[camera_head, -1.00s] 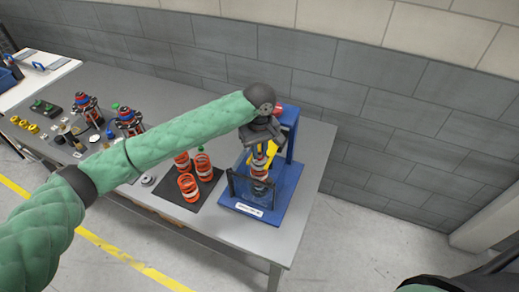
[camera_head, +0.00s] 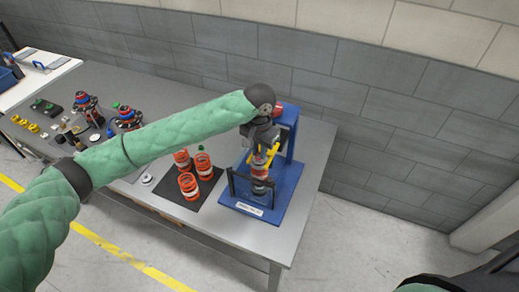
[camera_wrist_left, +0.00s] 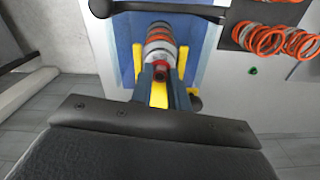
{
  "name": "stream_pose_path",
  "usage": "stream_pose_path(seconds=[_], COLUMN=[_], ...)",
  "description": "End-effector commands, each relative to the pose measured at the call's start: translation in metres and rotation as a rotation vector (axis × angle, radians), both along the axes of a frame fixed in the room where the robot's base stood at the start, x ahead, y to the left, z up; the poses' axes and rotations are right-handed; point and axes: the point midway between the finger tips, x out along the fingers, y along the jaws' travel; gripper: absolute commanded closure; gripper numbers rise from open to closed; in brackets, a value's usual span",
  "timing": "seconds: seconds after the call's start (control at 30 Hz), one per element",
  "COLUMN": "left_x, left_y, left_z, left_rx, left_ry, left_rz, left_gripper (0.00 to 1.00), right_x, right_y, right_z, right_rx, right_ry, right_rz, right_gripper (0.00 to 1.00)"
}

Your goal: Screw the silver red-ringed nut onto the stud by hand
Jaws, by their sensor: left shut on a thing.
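The blue fixture (camera_head: 246,208) stands at the right end of the table and holds an upright strut with an orange spring (camera_head: 259,187). In the left wrist view the strut's coils (camera_wrist_left: 160,40) lie straight ahead, with the silver red-ringed nut (camera_wrist_left: 161,68) at the near end. My left gripper (camera_head: 266,146) is above the strut, pointing down, and is shut on the nut. The stud is hidden behind the nut and gripper, so I cannot tell how far the thread engages. My right gripper is out of view.
Several orange springs (camera_head: 188,186) stand on a black mat (camera_head: 205,190) left of the fixture, near a small green part (camera_head: 201,147). More assemblies (camera_head: 128,118) stand further left. A grey wall (camera_head: 400,110) closes the back.

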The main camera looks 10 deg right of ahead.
Motion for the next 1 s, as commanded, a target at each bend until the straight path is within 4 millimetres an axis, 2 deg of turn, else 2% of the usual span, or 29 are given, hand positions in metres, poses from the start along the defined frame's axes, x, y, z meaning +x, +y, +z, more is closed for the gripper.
stream_pose_path(seconds=[0.23, 0.67, 1.0], left_x=[-0.0003, -0.0001, 0.0004], left_y=[0.0011, 0.0010, 0.0010], left_z=[-0.0029, -0.0028, -0.0037], left_rx=[0.002, 0.003, 0.002], left_ry=[0.002, 0.001, 0.002], left_rz=[-0.199, -0.253, -0.588], left_gripper=[1.00, 1.00, 1.00], right_x=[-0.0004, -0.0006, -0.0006], right_y=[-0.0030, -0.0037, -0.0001], right_z=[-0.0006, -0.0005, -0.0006], right_rx=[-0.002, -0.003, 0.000], right_ry=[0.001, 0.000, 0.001], right_rz=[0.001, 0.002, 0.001], right_gripper=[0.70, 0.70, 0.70])
